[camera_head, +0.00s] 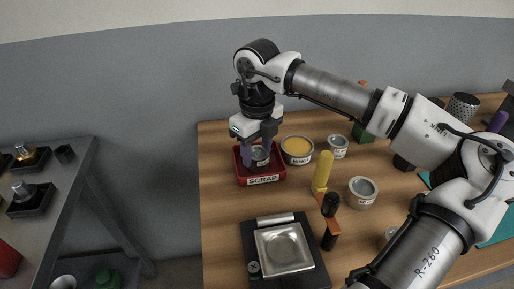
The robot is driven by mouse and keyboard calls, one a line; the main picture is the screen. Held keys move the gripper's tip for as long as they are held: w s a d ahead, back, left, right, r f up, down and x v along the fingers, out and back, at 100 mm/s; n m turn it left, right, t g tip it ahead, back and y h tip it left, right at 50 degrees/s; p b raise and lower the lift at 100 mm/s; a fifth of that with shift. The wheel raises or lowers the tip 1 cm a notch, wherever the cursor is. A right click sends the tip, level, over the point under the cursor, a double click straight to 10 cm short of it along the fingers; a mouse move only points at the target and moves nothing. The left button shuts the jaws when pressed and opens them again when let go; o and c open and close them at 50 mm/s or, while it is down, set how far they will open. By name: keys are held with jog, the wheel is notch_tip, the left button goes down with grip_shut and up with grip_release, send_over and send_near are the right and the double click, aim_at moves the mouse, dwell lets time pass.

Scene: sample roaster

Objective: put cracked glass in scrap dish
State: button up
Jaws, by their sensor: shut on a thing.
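The red scrap dish (263,181), labelled SCRAP, sits near the left edge of the wooden table. My gripper (255,158) points down over the dish. It is shut on a small greyish glass (261,155), which shows at the fingers within the dish's outline. The gripper partly hides the glass, and I cannot make out a crack. I cannot tell whether the glass touches the dish floor.
A tin with yellow contents (297,147) stands close to the dish's right. Further right are small tins (338,147) (362,192) and a yellow-handled tool (322,170). A scale with a square pan (284,249) is in front. A grey side bench (80,160) stands left, across a gap.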

aim_at(257, 152)
jog(key=shift+f, duration=0.2)
jog(key=o, duration=1)
jog(key=shift+r, duration=0.1)
jog(key=shift+o, duration=0.2)
jog(key=shift+r, duration=0.1)
notch_tip(257, 152, up, 12)
